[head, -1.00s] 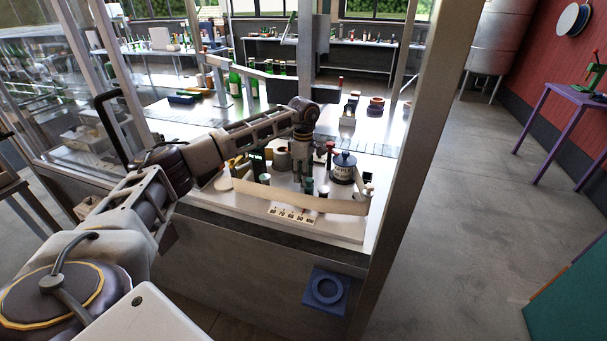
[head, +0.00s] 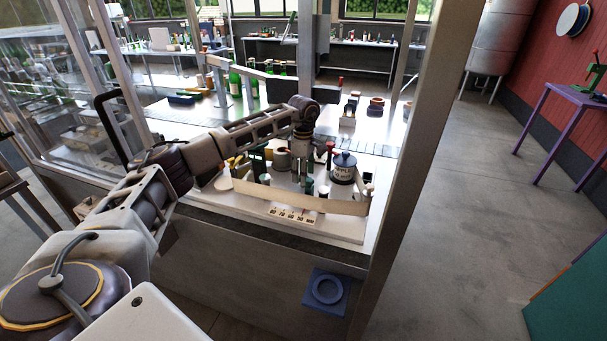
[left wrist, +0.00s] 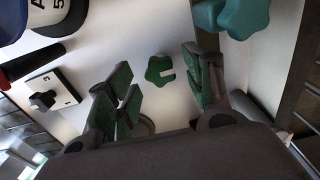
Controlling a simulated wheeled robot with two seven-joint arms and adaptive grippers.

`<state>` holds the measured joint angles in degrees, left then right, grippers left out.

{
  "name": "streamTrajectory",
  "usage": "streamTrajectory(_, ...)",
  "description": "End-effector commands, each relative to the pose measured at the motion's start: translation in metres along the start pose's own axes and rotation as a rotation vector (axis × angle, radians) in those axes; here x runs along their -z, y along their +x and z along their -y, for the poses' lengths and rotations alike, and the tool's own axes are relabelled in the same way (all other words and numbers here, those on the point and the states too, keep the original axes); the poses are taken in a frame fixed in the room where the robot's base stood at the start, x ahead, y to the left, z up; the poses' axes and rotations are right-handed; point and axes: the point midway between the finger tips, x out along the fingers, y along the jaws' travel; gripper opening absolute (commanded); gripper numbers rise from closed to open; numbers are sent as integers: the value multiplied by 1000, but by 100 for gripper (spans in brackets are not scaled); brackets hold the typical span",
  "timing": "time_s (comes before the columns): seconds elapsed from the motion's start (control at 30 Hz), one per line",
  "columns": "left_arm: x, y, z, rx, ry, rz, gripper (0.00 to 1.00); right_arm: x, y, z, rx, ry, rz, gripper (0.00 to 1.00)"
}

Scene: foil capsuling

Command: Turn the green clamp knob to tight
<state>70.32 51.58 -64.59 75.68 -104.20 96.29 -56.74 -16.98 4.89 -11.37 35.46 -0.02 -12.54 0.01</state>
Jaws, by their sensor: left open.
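The green clamp knob (left wrist: 158,72), lobed with a white mark on top, shows in the left wrist view above a white surface. My left gripper (left wrist: 158,82) is open, with its green-padded fingers to either side of the knob. A gap shows on each side, and the fingers do not appear to touch it. In the head view my left gripper (head: 303,168) points down over the white bench plate (head: 250,197); its fingertips and the knob are hard to make out there. My right gripper is not in view.
A teal lobed knob (left wrist: 240,15) lies close to the right finger in the left wrist view. A pale curved strip (head: 300,203) runs along the front. A frame post (head: 415,140) rises at the right.

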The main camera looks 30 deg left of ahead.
Motion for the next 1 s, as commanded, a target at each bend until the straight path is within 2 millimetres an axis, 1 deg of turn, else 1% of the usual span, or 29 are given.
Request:
streamTrajectory(0.17, 0, -18, 0, -2, 0, 1, 52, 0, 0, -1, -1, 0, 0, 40)
streamTrajectory(0.7, 0, -94, 0, -3, 0, 1, 52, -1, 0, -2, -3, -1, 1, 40)
streamTrajectory(0.8, 0, -104, -1, -3, 0, 1, 52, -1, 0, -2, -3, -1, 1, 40)
streamTrajectory(1.0, 0, -113, 0, -1, 0, 1, 52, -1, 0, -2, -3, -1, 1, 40)
